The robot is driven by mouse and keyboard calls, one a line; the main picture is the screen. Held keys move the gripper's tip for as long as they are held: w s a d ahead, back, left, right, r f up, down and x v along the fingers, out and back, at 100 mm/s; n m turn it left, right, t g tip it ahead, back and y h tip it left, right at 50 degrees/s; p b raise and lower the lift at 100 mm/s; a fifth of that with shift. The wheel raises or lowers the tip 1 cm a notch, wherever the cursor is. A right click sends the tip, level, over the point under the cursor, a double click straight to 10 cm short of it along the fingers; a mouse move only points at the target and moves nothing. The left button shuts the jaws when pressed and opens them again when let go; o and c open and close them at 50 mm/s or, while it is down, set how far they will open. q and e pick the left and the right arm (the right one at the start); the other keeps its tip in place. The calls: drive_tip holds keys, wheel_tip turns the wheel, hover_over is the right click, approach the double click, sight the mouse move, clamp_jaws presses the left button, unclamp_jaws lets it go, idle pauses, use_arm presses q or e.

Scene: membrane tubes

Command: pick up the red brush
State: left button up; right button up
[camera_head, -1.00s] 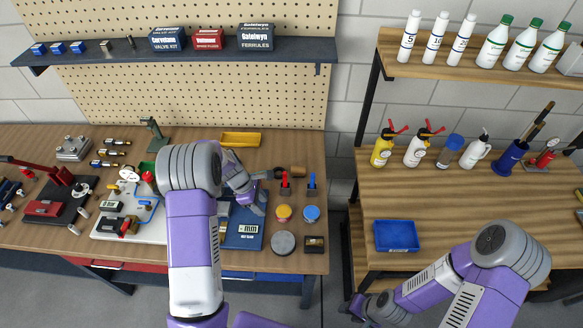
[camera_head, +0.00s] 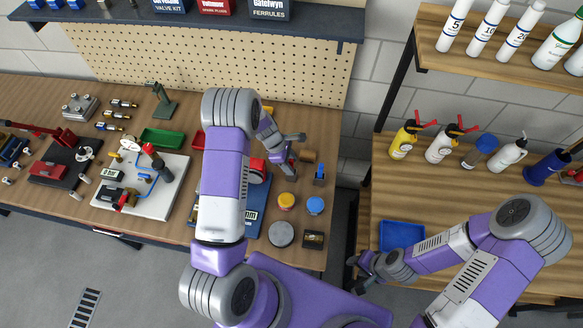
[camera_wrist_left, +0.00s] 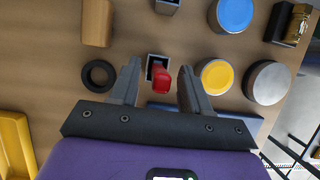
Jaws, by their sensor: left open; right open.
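The red brush (camera_wrist_left: 160,78) stands in a small square holder and is seen from above in the left wrist view. My left gripper (camera_wrist_left: 159,68) is open, with one finger on each side of the brush and a visible gap to each. In the head view my left gripper (camera_head: 294,154) is over the right part of the workbench and hides the red brush. My right gripper (camera_head: 362,271) is open and empty, near the front left of the right-hand shelf unit by the blue tray.
The blue brush (camera_head: 319,173) stands just right of my left gripper. A yellow-topped jar (camera_head: 286,201), a blue-topped jar (camera_head: 315,206) and a grey disc (camera_head: 281,234) are nearby. A black ring (camera_wrist_left: 98,76) and wooden block (camera_wrist_left: 97,22) lie left in the wrist view.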

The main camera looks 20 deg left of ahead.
use_arm(q)
drive_tip(key=shift+w+d+f, duration=0.1)
drive_tip(key=shift+d+f, duration=0.1)
drive_tip(key=shift+f, duration=0.4)
clamp_jaws()
